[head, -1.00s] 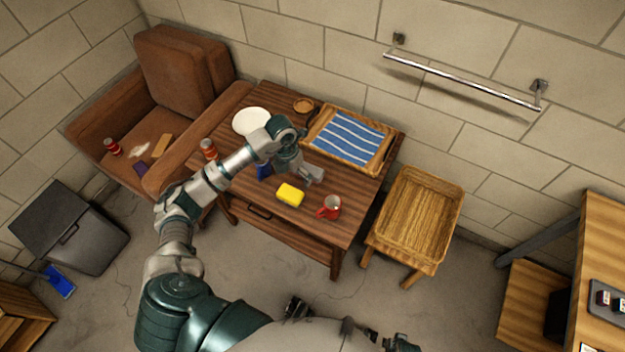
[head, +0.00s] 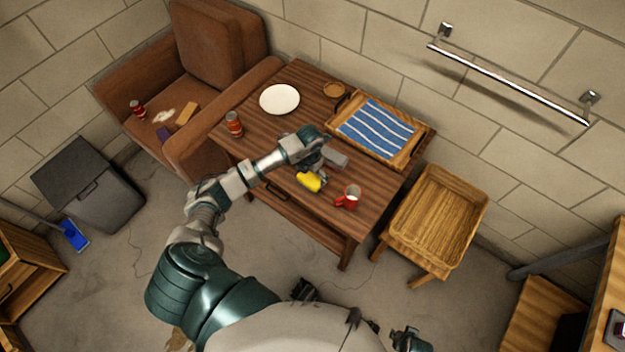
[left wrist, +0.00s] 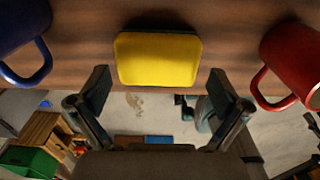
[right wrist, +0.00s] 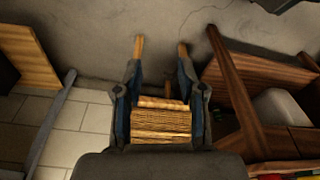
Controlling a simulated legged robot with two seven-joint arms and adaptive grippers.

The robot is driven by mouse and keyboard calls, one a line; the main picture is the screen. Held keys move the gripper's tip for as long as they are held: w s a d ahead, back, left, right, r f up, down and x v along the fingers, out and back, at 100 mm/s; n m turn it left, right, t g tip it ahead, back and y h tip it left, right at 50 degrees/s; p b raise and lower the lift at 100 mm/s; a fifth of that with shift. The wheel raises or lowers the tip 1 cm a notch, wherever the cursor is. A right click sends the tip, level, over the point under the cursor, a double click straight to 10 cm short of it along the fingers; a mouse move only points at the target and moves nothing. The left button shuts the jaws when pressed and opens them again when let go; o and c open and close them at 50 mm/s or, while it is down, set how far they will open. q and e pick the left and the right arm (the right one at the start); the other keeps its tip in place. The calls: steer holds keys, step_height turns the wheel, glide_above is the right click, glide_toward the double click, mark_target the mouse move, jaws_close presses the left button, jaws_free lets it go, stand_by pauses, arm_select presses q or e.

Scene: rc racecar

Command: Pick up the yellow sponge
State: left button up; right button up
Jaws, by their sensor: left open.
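The yellow sponge (head: 309,182) lies on the wooden table (head: 330,228) and is partly covered by my left gripper (head: 322,168) in the head view. In the left wrist view, the sponge (left wrist: 157,60) is fully visible, with a dark underside edge. My left gripper (left wrist: 160,84) is open, with one fingertip out to each side of the sponge's near edge; contact cannot be told. My right gripper (right wrist: 160,76) is open and empty, away from the table, over the floor side near the wooden stool (right wrist: 160,124).
A red mug (head: 349,197) stands right of the sponge; a blue mug (left wrist: 22,42) is on its left. The stool (head: 432,220) stands to the right.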

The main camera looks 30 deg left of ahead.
mark_target(312, 178)
arm_select(q)
steer(key=f, duration=0.2)
steer(key=a+f, duration=0.1)
steer(key=f, duration=0.1)
steer(key=shift+a, duration=0.1)
steer(key=shift+w+d+r, duration=0.1)
steer(key=shift+w+d, duration=0.05)
steer(key=shift+d, duration=0.2)
steer(key=shift+d+r, duration=0.15)
steer(key=shift+d, duration=0.1)
steer(key=shift+c, duration=0.8)
steer(key=shift+d+r, duration=0.1)
steer(key=shift+d, duration=0.05)
steer(key=c, duration=0.4)
arm_select(e)
steer(key=shift+d+r, duration=0.25)
steer(key=shift+r, duration=0.55)
